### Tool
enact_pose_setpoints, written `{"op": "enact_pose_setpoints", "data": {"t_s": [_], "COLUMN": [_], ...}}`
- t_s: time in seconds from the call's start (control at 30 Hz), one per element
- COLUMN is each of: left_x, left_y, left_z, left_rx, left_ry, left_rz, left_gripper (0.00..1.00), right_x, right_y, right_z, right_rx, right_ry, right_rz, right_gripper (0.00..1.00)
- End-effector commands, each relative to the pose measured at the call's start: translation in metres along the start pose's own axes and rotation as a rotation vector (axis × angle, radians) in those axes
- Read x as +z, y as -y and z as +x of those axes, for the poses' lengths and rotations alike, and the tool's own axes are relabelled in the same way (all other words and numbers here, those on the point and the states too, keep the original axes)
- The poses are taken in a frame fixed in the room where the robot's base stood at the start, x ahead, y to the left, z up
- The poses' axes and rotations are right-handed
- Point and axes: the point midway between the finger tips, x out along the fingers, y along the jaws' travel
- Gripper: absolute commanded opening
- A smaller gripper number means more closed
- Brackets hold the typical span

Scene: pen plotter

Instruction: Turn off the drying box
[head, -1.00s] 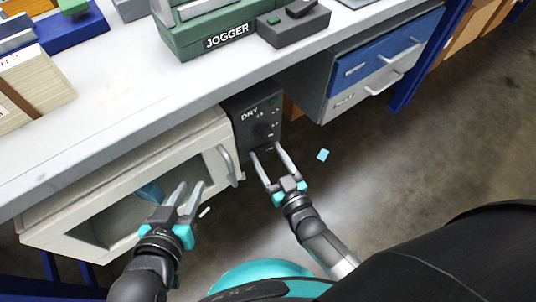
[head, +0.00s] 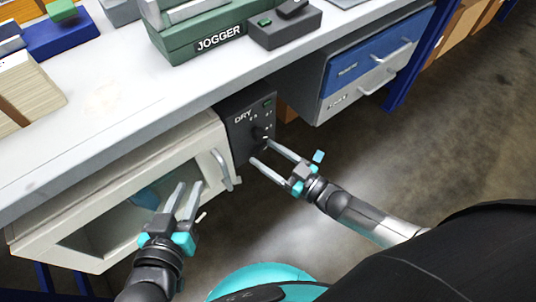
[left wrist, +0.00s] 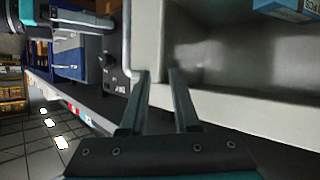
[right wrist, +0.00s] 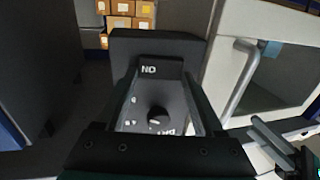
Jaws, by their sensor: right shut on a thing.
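The drying box (head: 212,130) is a pale cabinet with a glass door under the bench. Its dark control panel (head: 240,112) reads DRY and has a green spot at its top right and a round black knob (right wrist: 157,115). My right gripper (head: 261,150) is at the panel's lower part. My left gripper (head: 188,188) is open and empty in front of the glass door.
The door handle (head: 221,170) stands out beside the panel. The bench top (head: 110,95) overhangs the box and carries a green jogger (head: 200,42). Blue and grey drawers (head: 365,65) hang to the right. The floor in front is clear.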

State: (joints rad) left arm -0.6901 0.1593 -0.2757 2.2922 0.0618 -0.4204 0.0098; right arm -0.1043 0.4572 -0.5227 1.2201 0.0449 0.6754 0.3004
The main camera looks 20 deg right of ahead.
Motion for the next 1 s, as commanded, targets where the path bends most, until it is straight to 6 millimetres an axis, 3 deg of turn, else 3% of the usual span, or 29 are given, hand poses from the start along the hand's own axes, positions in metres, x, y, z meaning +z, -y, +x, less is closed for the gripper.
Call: {"op": "enact_pose_setpoints", "data": {"t_s": [0.07, 0.1, 0.2, 0.67, 1.0], "left_x": [0.0, 0.0, 0.0, 0.0, 0.005], "left_y": [0.0, 0.0, 0.0, 0.0, 0.015], "left_z": [0.0, 0.0, 0.0, 0.0, -0.006], "left_rx": [0.0, 0.0, 0.0, 0.0, -0.041], "left_ry": [0.001, 0.001, 0.001, 0.004, 0.155], "left_rz": [0.0, 0.0, 0.0, 0.001, 0.02], "left_gripper": [0.3, 0.3, 0.3, 0.3, 0.3], "right_x": [0.0, 0.0, 0.0, 0.0, -0.001], "right_y": [0.001, 0.001, 0.001, 0.0, 0.0], "right_z": [0.0, 0.0, 0.0, -0.002, -0.03], "right_rx": [-0.001, -0.001, 0.0, 0.001, 0.002], "right_ry": [0.0, 0.0, 0.0, 0.001, 0.003], "right_rz": [0.0, 0.0, 0.0, 0.0, 0.0], "right_gripper": [0.14, 0.72, 0.82, 0.82, 0.82]}}
